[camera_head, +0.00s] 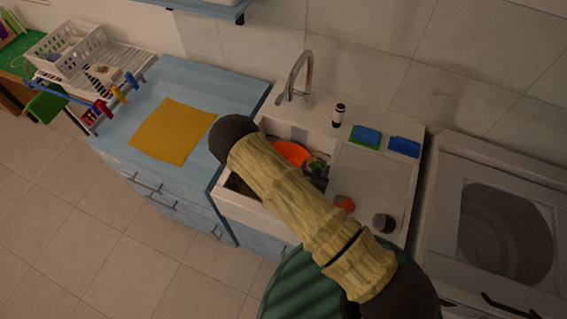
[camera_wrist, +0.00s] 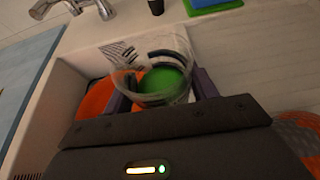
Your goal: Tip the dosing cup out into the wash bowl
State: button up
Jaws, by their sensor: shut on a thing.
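The dosing cup (camera_wrist: 152,78) is a clear, see-through cup; green shows inside or through it, and I cannot tell which. My gripper (camera_wrist: 160,97) is shut on it, one dark finger on each side. The wash bowl is taken to be the orange bowl (camera_head: 290,152) inside the sink. In the wrist view the orange bowl (camera_wrist: 95,98) shows behind and to the left of the cup, partly hidden by it. In the head view my arm hides part of the bowl and most of my gripper.
A tap (camera_head: 297,80) stands behind the sink (camera_head: 243,207). A dark bottle (camera_head: 338,115), a green-blue sponge (camera_head: 366,137) and a blue sponge (camera_head: 404,147) are on the back ledge. Orange-topped (camera_head: 344,203) and dark-topped (camera_head: 383,222) containers stand right of the basin. A yellow cloth (camera_head: 172,130) lies left.

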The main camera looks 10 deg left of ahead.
jog(key=shift+w+a+f, duration=0.1)
jog(key=shift+f, duration=0.1)
dwell(0.3)
jog(key=shift+w+a+f+n+g+h+b, duration=0.1)
jog(key=shift+a+f+n+g+h+b, duration=0.25)
jog(key=shift+a+n+b, duration=0.2)
jog(key=shift+w+a+f+n+g+h+b, duration=0.25)
jog(key=shift+a+f+n+g+h+b, duration=0.15)
jog(key=shift+n+h, duration=0.55)
jog(key=shift+n, duration=0.2)
jog(key=f+b, duration=0.3)
jog(key=f, duration=0.1)
jog(key=a+f+b, duration=0.1)
jog(key=f+b, duration=0.1)
jog(key=shift+w+a+b, duration=0.1)
jog(key=shift+w+b, duration=0.2)
jog(key=shift+w, duration=0.1)
jog(key=shift+w+a+r+g+p, duration=0.15)
jog(key=shift+r+g+p, duration=0.1)
jog(key=shift+r+p, duration=0.3)
jog(key=shift+a+r+n+h, duration=0.15)
jog(key=shift+a+n+h, duration=0.35)
jog(key=shift+n, duration=0.2)
jog(key=shift+d+g+b, duration=0.2)
jog(key=shift+g+b, duration=0.1)
jog(key=shift+b, duration=0.05)
